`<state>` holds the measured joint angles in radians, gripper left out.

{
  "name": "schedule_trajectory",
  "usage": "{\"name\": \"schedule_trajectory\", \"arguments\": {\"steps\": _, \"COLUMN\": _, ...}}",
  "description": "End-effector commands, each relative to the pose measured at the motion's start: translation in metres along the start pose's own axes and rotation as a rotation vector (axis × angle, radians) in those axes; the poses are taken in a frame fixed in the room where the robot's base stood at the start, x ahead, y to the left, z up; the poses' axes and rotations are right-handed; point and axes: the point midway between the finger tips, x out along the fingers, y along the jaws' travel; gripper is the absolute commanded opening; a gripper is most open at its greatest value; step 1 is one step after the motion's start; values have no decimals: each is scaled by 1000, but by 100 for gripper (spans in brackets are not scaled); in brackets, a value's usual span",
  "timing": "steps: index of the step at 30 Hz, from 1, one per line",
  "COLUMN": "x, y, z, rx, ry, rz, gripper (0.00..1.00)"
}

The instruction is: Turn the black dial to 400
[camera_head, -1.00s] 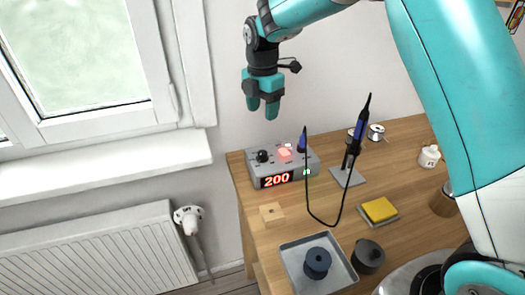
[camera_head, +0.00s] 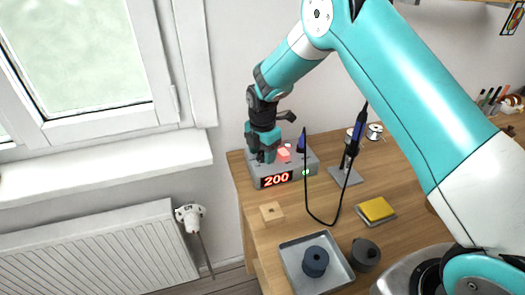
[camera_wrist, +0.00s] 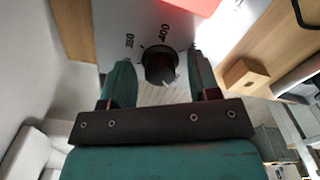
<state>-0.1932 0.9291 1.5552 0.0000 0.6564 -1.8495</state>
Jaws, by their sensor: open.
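The grey soldering station (camera_head: 259,181) stands at the left back of the desk, its red display (camera_head: 277,179) reading 200. The black dial (camera_wrist: 158,64) shows in the wrist view on the station's top panel, with marks 350 and 400 printed beyond it. A light pointer line on the dial points toward the lower right of that view. My gripper (camera_wrist: 160,84) is open, with one teal finger on each side of the dial; I cannot tell whether they touch it. In the head view my gripper (camera_head: 263,155) covers the dial.
A red button (camera_head: 284,154) is on the station beside my gripper. The iron (camera_head: 355,131) stands upright in its holder, its cable looping over the desk. A wooden block (camera_head: 271,212), a grey tray (camera_head: 288,262) and a yellow sponge (camera_head: 377,209) lie nearer.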

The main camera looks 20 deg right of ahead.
Motion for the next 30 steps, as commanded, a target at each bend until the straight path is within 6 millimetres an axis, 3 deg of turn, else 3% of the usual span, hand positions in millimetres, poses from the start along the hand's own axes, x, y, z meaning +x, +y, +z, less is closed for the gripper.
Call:
{"name": "schedule_trajectory", "arguments": {"steps": 2, "x": 0, "y": 0, "z": 0, "rx": 0, "ry": 0, "rz": 0, "gripper": 56}}
{"name": "schedule_trajectory", "arguments": {"steps": 9, "x": 0, "y": 0, "z": 0, "rx": 0, "ry": 0, "rz": 0, "gripper": 6}}
{"name": "schedule_trajectory", "arguments": {"steps": 20, "x": 0, "y": 0, "z": 0, "rx": 49, "ry": 0, "rz": -1, "gripper": 7}}
{"name": "schedule_trajectory", "arguments": {"steps": 30, "x": 0, "y": 0, "z": 0, "rx": 288, "ry": 0, "rz": -1, "gripper": 7}}
